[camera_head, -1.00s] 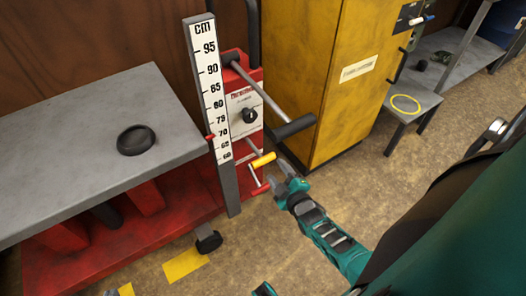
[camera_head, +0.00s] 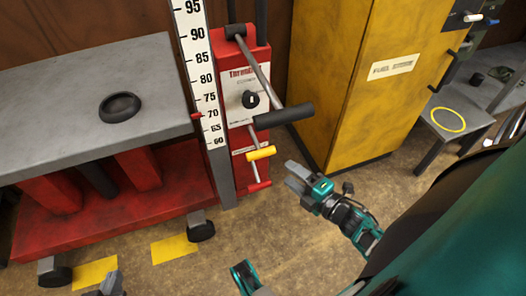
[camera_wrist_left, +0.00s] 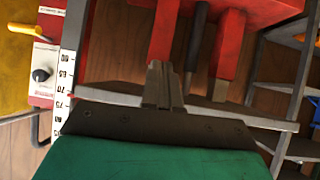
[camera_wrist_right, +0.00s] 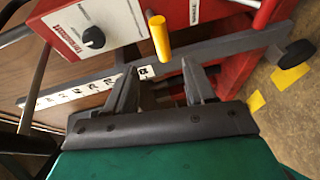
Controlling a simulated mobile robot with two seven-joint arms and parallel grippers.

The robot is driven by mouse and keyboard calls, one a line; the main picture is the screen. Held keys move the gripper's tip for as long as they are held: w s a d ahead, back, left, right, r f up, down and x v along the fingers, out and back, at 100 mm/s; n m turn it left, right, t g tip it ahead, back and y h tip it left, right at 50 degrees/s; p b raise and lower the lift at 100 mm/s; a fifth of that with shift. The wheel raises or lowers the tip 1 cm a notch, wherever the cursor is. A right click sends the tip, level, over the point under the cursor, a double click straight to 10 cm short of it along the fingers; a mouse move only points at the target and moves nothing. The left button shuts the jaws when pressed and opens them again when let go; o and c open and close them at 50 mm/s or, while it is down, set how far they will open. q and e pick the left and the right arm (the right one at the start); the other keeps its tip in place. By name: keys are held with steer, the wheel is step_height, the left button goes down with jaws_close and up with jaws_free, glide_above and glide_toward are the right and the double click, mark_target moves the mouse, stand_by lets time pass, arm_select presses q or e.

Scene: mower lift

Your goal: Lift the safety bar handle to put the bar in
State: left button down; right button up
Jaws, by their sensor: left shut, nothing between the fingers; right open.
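The yellow-gripped handle (camera_head: 261,153), which I take for the safety bar handle, sits on a thin metal rod low on the red control post (camera_head: 243,120) of the mower lift. My right gripper (camera_head: 293,178) is open, to the right of and below the yellow handle, apart from it. In the right wrist view the yellow handle (camera_wrist_right: 159,37) shows beyond the gap between the open fingers (camera_wrist_right: 158,66). My left gripper (camera_head: 112,283) is at the bottom edge of the head view. In the left wrist view its fingers (camera_wrist_left: 163,68) are shut and empty, in front of the lift.
A black-gripped lever (camera_head: 283,116) sticks out above the yellow handle. A cm scale (camera_head: 203,80) stands beside the post. The grey platform (camera_head: 60,100) with a black ring (camera_head: 119,106) is left. A yellow cabinet (camera_head: 370,90) stands right. Floor in front is open.

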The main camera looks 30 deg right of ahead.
mark_target(264, 156)
steer(key=w+b, duration=0.1)
steer(key=w, duration=0.2)
steer(key=w+a+f, duration=0.1)
steer(key=w, duration=0.3)
steer(key=w+a+b, duration=0.1)
steer(key=w, duration=0.3)
steer(key=shift+w+f+b, duration=0.15)
steer(key=shift+f+b, duration=0.15)
steer(key=shift+b, duration=0.05)
arm_select(q)
steer(key=shift+d+f, duration=0.6)
steer(key=shift+f, duration=0.05)
arm_select(e)
steer(key=shift+w, duration=0.6)
steer(key=shift+c, duration=0.3)
arm_select(q)
steer(key=shift+w+a, duration=0.1)
steer(key=shift+a, duration=0.05)
arm_select(e)
jaws_close()
